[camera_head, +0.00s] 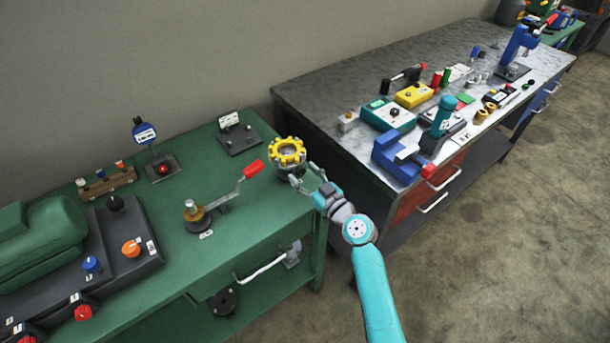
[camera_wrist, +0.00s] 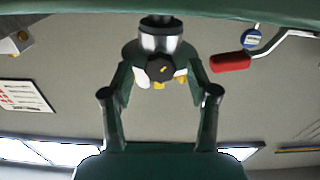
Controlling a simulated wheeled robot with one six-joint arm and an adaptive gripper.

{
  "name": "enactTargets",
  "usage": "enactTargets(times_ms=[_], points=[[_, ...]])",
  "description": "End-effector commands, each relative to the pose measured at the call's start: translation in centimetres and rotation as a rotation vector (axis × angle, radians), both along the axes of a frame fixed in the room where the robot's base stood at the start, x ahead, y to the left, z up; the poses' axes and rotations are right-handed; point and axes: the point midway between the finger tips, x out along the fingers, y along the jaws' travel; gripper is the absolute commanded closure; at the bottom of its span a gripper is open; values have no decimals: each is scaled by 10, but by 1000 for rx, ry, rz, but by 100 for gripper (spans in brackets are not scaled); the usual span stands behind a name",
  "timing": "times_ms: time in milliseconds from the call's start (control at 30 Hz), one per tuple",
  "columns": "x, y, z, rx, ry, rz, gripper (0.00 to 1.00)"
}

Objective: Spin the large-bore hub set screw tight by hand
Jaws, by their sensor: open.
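The hub (camera_head: 288,152) has a yellow toothed ring on a dark base near the right end of the green bench. In the wrist view, which looks upside down, a black knob-like screw (camera_wrist: 160,69) with a small yellow mark faces the camera, in front of a silver cylinder (camera_wrist: 160,40). My gripper (camera_head: 303,176) is open beside the hub's near right side. In the wrist view my gripper (camera_wrist: 160,80) has one finger on each side of the knob, with gaps between. How deep the screw sits is not visible.
A crank with a red handle (camera_head: 252,169) stands close left of the hub. A dark plate fixture (camera_head: 238,136) and a blue dial gauge (camera_head: 145,133) are behind. A grey metal bench (camera_head: 330,80) crowded with tools stands to the right.

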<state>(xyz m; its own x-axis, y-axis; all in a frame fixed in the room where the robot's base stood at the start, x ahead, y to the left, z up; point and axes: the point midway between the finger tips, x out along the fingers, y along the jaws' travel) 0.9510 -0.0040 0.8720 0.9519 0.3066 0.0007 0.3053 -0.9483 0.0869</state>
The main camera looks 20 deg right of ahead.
Motion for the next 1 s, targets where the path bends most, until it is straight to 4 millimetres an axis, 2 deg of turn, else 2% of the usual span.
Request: enactTargets(times_ms=[33, 233, 633, 1000], points=[[0, 0, 0, 0, 0, 0, 48], [0, 0, 0, 0, 0, 0, 98], [0, 0, 0, 50, 17, 1, 100], [0, 0, -1, 310, 102, 3, 100]])
